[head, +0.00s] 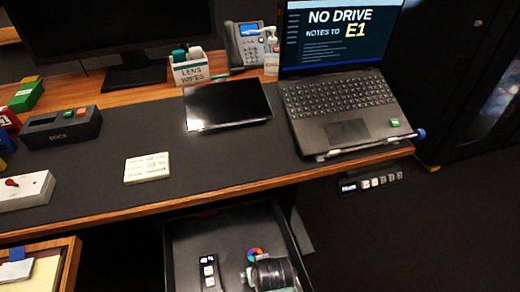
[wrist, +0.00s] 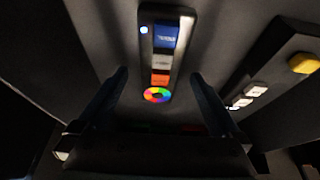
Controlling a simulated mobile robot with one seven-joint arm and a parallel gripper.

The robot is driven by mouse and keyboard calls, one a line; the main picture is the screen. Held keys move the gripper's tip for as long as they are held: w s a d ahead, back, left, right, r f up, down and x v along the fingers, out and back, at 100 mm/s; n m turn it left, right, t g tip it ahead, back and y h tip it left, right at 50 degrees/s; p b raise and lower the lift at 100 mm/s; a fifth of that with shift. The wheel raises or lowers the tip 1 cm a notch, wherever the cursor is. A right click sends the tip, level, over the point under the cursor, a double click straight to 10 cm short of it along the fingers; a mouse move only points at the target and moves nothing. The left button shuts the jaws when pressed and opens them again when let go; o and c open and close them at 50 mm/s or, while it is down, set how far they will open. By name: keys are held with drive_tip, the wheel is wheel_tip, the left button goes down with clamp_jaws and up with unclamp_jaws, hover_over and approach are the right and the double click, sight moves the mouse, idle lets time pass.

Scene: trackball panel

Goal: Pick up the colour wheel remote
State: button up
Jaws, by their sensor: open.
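The colour wheel remote (wrist: 161,65) lies on the grey drawer floor in the wrist view. It is a slim dark bar with a blue button, white and orange buttons and a rainbow ring at its near end. In the head view its rainbow ring (head: 255,253) shows inside the open drawer, and my gripper hides the rest. My gripper (wrist: 158,76) is open, with one finger on each side of the remote. The fingers look apart from it. In the head view my gripper (head: 273,272) is over the drawer.
A second dark remote (head: 209,273) lies left in the drawer; a dark bar with white and yellow buttons (wrist: 275,75) is at right in the wrist view. Drawer walls (head: 295,250) and the desk edge (head: 230,190) are close by. A laptop (head: 340,110) stands above.

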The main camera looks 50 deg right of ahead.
drive_tip(key=c, duration=1.6)
